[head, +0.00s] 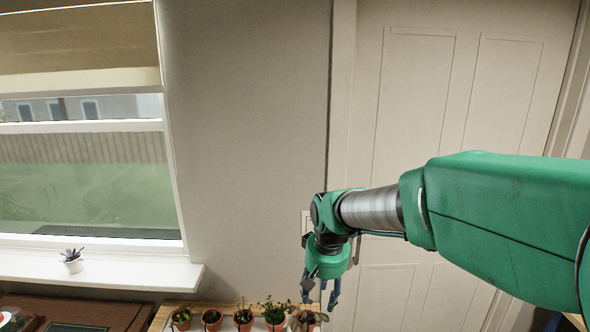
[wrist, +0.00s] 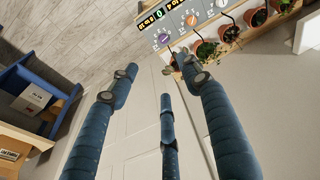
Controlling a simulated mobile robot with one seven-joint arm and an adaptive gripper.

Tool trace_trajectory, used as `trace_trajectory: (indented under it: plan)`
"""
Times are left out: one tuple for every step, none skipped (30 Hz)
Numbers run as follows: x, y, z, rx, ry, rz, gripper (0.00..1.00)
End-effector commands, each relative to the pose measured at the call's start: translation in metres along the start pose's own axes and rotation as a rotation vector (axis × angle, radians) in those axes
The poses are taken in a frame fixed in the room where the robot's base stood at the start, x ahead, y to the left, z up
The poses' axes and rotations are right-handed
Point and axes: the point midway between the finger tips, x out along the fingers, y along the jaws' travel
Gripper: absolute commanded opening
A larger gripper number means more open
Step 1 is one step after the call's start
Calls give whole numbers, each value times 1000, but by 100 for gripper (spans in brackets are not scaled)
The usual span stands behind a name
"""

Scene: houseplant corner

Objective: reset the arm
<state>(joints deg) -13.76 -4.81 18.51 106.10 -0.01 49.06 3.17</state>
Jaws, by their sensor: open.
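My gripper (head: 322,290) hangs at the end of my green arm, right of centre in the head view, pointing down. It is in front of the wall and door, by the right end of a row of potted plants. In the wrist view my gripper (wrist: 160,78) shows three blue fingers spread apart with nothing between them. Its fingertips partly cover the rightmost plant in the head view. I cannot tell whether they touch it.
Several small plants in terracotta pots (head: 243,319) stand on a wooden shelf (head: 160,318) at the bottom. A small white pot (head: 73,265) sits on the window sill (head: 110,270). The door (head: 440,100) is behind my arm.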

Motion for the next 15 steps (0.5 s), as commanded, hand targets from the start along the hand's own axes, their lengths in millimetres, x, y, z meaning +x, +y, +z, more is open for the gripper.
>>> trace_trajectory:
  plan:
    - [-15,7,10,9,16,1,48]
    - [-23,11,16,13,23,2,48]
    - [-32,16,23,19,34,4,48]
    - [-39,19,29,24,41,5,48]
    - [-46,23,36,28,48,6,48]
    - [-55,27,44,34,58,7,48]
    - [-61,30,50,39,66,8,48]
    - [-67,34,57,43,73,9,48]
    - [-75,38,66,49,82,11,48]
    - [-81,40,72,53,90,12,48]
    - [-86,43,79,57,98,14,48]
    - [-93,47,89,63,107,16,48]
    - [-98,50,95,68,115,17,48]
    - [-103,52,103,72,122,19,48]
    - [-109,55,112,77,132,21,48]
